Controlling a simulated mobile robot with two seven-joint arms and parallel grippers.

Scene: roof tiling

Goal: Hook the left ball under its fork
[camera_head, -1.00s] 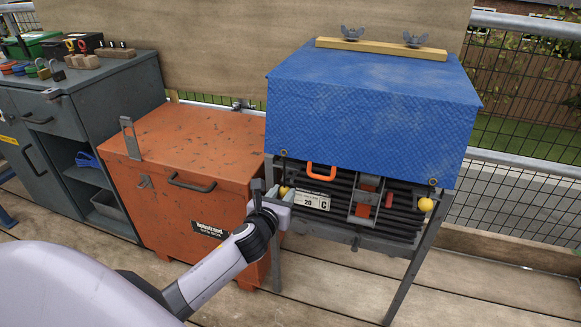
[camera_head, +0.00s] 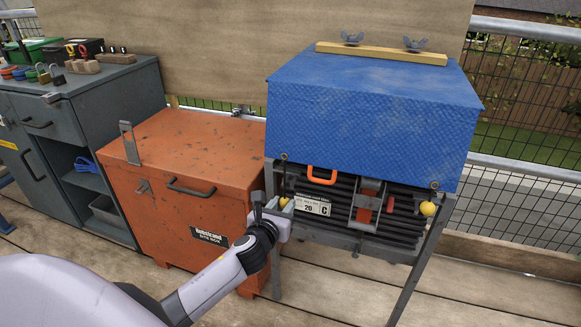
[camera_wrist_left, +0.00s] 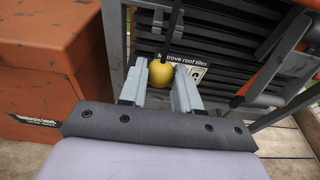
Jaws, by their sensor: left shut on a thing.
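The left yellow ball (camera_head: 284,202) hangs on a dark cord from the lower left corner of the blue tarp (camera_head: 370,110). My left gripper (camera_head: 276,206) is shut on this ball, beside the rack's left front leg. In the left wrist view the ball (camera_wrist_left: 161,72) sits between the two fingers (camera_wrist_left: 160,90), with the cord running up from it. The right yellow ball (camera_head: 428,208) hangs by the right leg. My right gripper is not in view.
The rack (camera_head: 407,285) holds dark roof tiles (camera_head: 345,190) behind the ball, with an orange handle (camera_head: 321,175) and a label (camera_head: 311,205). An orange site box (camera_head: 190,150) stands close on the left. A grey cabinet (camera_head: 75,110) is farther left.

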